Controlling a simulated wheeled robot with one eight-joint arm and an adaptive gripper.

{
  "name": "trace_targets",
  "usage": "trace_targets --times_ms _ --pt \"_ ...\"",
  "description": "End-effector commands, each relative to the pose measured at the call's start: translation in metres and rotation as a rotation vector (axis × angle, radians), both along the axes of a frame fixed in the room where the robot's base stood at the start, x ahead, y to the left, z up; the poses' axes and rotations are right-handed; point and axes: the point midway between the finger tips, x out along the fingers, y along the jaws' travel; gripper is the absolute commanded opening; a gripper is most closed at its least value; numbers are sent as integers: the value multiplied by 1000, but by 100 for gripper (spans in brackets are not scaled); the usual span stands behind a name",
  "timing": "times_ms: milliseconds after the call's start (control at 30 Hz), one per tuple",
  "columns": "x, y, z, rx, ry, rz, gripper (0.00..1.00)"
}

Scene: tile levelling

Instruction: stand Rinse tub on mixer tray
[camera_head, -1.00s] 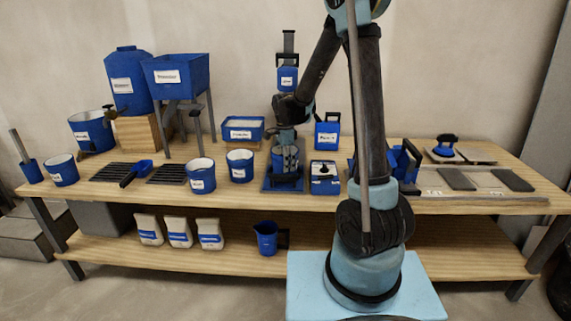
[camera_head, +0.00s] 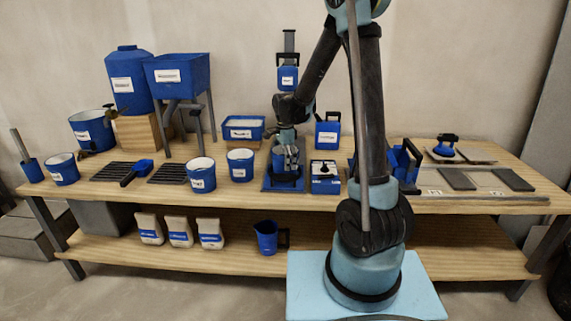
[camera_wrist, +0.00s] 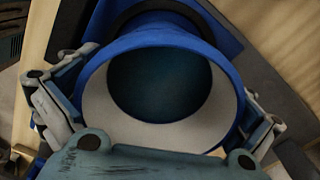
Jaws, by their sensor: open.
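A blue tub (camera_head: 278,158), which I take to be the Rinse tub though no label is readable, stands upright on the blue mixer tray (camera_head: 270,187), below the mixer head (camera_head: 288,78). In the wrist view the tub (camera_wrist: 161,38) fills the middle, its blue rim around a pale inner wall and dark bottom. My gripper (camera_head: 288,158) is open, with its fingers around the tub, one on each side. It also shows in the wrist view (camera_wrist: 158,118). Finger contact with the wall cannot be told. The fingers and my arm hide part of the tub.
A blue box (camera_head: 325,177) stands close right of the tray, with a blue can (camera_head: 327,133) behind it. Two buckets (camera_head: 201,175) (camera_head: 240,165) stand to the left. A shallow blue bin (camera_head: 243,128) is behind. The front bench edge is clear.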

Motion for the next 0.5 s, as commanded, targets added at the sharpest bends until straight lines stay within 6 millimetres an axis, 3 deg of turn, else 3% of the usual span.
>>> trace_targets --times_ms 167,500 --pt "0 0 20 0 0 0 100" --pt "0 -1 79 0 0 -1 100"
